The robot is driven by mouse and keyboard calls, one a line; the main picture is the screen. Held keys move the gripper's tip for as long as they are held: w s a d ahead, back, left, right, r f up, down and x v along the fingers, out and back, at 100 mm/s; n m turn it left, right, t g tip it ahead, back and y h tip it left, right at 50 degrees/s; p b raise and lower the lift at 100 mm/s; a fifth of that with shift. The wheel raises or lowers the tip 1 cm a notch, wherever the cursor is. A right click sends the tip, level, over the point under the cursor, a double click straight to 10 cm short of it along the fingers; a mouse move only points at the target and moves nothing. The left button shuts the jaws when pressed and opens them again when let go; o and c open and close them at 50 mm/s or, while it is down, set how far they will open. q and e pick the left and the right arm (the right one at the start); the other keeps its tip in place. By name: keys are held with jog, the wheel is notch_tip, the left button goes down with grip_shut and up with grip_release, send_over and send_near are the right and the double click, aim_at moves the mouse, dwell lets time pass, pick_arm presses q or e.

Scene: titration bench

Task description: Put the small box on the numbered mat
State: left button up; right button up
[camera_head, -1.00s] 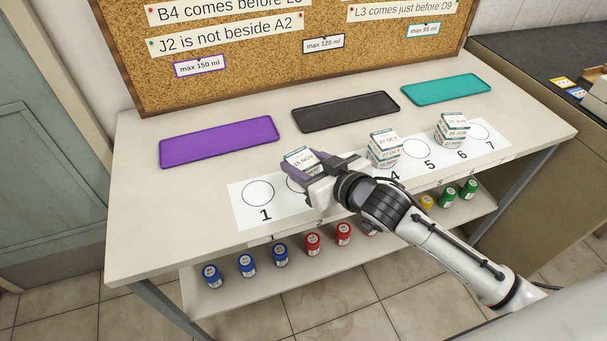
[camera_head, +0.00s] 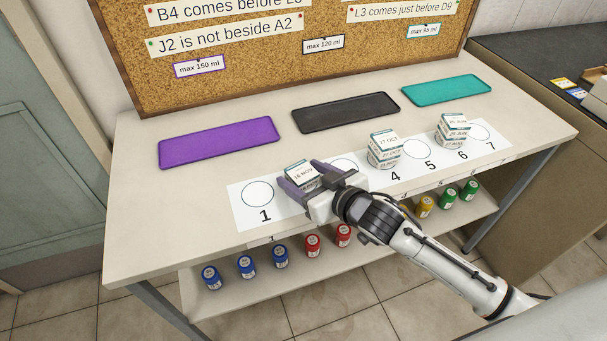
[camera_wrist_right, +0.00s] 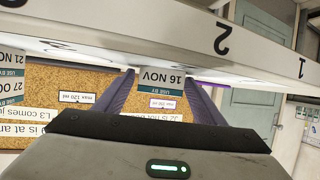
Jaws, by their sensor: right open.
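The small box (camera_head: 302,174), white with a teal band and marked 16 NOV, is at the second circle of the white numbered mat (camera_head: 242,215), to the right of number 1. Whether its underside touches the mat is hidden. My right gripper (camera_head: 300,172) is open, with one purple finger on each side of the box. In the right wrist view the box (camera_wrist_right: 163,79) shows between the two fingers, its label upside down. The gripper and box hide the second circle and its number in the head view. My left gripper is not in view.
Stacked dated boxes stand on the mat near 4 (camera_head: 384,150) and 6 (camera_head: 452,131). Purple (camera_head: 218,143), black (camera_head: 345,112) and teal (camera_head: 446,90) trays lie behind. Coloured-lid jars (camera_head: 280,257) stand on the shelf below. Circle 1 is clear.

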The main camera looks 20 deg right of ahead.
jog(key=shift+r, duration=0.25)
jog(key=v, duration=1.2)
